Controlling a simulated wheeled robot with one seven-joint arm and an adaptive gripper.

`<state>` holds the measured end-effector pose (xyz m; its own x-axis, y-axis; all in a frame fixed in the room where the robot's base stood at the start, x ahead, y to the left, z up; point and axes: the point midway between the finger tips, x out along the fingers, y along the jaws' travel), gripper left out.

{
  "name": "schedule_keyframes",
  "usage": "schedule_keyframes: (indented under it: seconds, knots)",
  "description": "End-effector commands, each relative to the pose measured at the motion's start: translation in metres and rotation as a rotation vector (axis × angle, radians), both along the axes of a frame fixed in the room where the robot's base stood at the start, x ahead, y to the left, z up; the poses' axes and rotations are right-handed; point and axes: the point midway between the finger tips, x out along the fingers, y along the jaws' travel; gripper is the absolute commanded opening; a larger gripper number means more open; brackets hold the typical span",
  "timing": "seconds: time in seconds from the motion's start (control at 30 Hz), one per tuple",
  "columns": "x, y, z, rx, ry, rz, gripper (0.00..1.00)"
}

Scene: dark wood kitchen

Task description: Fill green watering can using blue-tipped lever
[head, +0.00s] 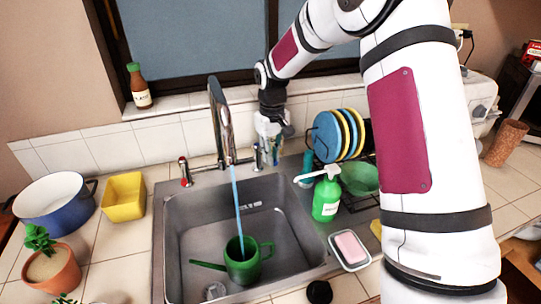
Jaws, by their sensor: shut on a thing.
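The green watering can (242,264) stands upright in the grey sink basin, its spout pointing left. A blue stream of water (237,205) runs from the tall chrome faucet (218,112) down into the can's open top. My gripper (268,138) is at the lever (257,160) to the right of the faucet and is shut on it. The fingers hide most of the lever, and its blue tip is hard to make out. The red-tipped lever (185,172) stands free on the faucet's left. The water level inside the can is too small to tell.
A green soap bottle (326,198), a soap dish (349,250) and a rack of plates (330,137) stand right of the sink (185,245). A yellow container (124,196), a blue pot (83,212) and a potted plant (52,270) stand left. A sauce bottle (139,88) stands on the sill.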

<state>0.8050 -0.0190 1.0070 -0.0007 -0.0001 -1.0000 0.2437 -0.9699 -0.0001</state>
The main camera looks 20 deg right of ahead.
Motion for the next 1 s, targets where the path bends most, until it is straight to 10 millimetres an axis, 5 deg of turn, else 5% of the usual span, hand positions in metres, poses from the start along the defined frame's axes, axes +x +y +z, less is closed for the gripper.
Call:
schedule_keyframes:
  seconds: [0.07, 0.1, 0.17, 0.57, 1.0]
  knots:
    - [0.001, 0.000, 0.001, 0.000, -0.003, -0.001, 0.00]
    - [0.001, 0.000, 0.001, 0.000, -0.003, -0.001, 0.20]
    - [0.001, 0.000, 0.001, 0.000, -0.003, -0.001, 0.32]
    - [0.001, 0.000, 0.007, 0.000, -0.003, -0.002, 0.32]
    - [0.001, 0.000, 0.087, -0.001, -0.005, -0.002, 0.32]
